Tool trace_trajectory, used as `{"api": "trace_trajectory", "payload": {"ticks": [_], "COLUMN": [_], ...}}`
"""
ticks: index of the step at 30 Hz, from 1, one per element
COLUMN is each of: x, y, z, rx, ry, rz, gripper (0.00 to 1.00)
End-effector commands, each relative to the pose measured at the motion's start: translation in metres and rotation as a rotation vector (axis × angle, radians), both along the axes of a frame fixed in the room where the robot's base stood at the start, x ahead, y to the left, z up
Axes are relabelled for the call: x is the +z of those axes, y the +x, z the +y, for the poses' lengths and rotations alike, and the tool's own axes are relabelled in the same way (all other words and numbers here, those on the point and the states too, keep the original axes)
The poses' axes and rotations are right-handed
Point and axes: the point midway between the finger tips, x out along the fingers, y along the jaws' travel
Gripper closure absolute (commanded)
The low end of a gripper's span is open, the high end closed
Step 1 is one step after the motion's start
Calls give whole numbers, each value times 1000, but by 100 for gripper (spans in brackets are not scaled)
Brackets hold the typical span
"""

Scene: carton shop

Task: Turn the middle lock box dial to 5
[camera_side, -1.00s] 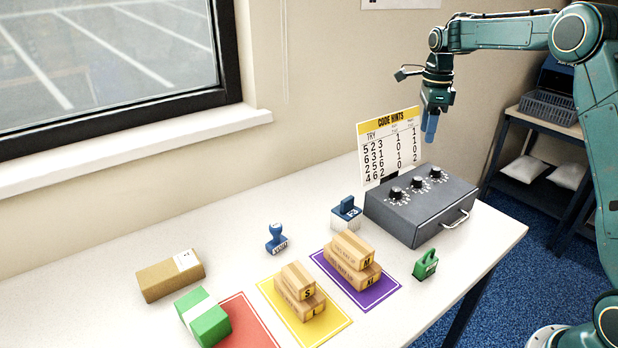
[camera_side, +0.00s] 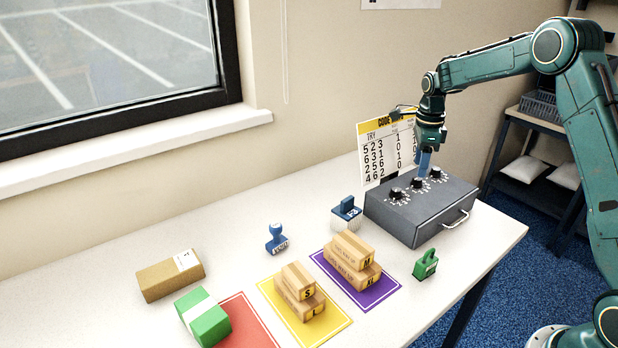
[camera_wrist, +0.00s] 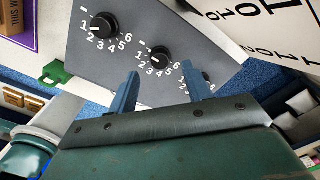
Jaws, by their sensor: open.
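The grey lock box (camera_side: 400,217) stands at the right end of the table, with three black dials on its sloped top. The middle dial (camera_side: 418,184) lies just under my gripper (camera_side: 425,172). In the wrist view my gripper (camera_wrist: 160,71) is open, its blue fingers apart and empty, with the middle dial (camera_wrist: 160,54) showing between and just beyond the tips. I cannot tell whether the fingers touch it. Its number ring is partly readable, but its pointer setting is not clear. One outer dial (camera_wrist: 103,25) is in full view; the other is largely hidden by a finger.
The code hints card (camera_side: 375,160) stands behind the box, partly covered by my gripper. The table's right edge is close by.

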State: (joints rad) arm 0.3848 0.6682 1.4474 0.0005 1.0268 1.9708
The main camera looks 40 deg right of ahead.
Motion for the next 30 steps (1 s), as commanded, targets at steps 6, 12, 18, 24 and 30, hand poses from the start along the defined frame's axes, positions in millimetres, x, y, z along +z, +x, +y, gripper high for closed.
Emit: {"api": "trace_trajectory", "payload": {"ticks": [6,12,18,24,30], "x": [-27,-39,-41,-41,-41], "y": [0,0,0,0,0], "z": [0,0,0,0,0], "rx": [0,0,0,0,0], "ry": [0,0,0,0,0], "rz": [1,0,0,0,0], "gripper": [50,50,50,64,95]}}
